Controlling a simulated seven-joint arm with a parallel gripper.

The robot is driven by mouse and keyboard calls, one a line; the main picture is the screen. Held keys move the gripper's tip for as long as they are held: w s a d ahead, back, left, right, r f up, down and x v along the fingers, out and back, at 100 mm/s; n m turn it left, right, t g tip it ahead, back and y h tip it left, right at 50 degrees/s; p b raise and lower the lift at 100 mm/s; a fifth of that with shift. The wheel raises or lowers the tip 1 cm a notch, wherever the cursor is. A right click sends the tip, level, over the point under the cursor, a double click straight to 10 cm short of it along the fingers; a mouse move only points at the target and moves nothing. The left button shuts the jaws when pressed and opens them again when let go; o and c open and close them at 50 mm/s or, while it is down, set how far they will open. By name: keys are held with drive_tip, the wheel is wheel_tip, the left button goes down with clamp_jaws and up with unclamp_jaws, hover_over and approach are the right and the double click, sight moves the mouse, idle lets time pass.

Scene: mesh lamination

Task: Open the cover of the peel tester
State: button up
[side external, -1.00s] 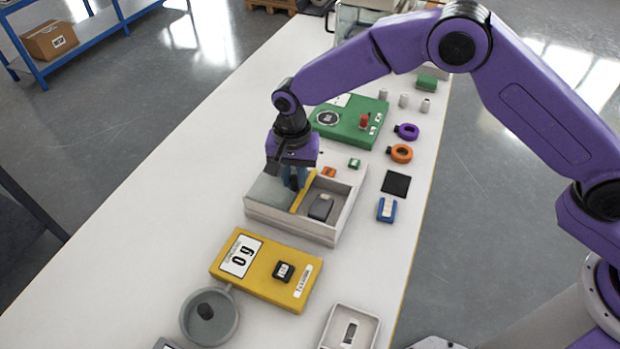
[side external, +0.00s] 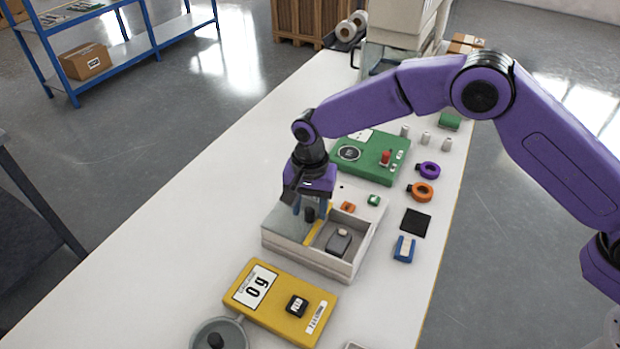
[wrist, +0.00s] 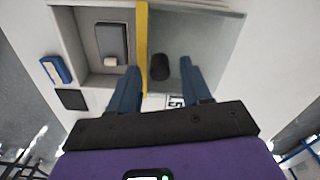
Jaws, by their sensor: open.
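The peel tester (side external: 344,271) is a white open-topped box in the middle of the bench. Its flat grey cover (side external: 281,217) lies over the left part in the side view, with a yellow strip (side external: 318,231) along its edge. The right compartment is uncovered and holds a dark grey block (side external: 338,242). A dark knob (wrist: 160,67) stands on the cover beside the yellow strip. My gripper (side external: 311,211) is open over the cover, pointing down. In the wrist view its blue fingers lie either side of the knob; contact cannot be told.
A yellow scale (side external: 272,312) reading 0 g with a grey pan (side external: 219,335) is nearer. A green device (side external: 367,160) stands behind the tester. Orange (side external: 422,192) and purple (side external: 429,170) rings, a black square (side external: 416,222) and a blue item (side external: 404,248) lie right. The bench's left side is clear.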

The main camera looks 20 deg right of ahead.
sight(312, 210)
wheel_tip(312, 210, up, 17)
idle(0.4)
drive_tip(key=shift+f, duration=0.1)
idle(0.4)
drive_tip(key=s+d+f+n, duration=0.1)
drive_tip(key=s+d+n, duration=1.7)
drive_tip(key=s+d, duration=1.4)
drive_tip(key=shift+d+n, duration=0.3)
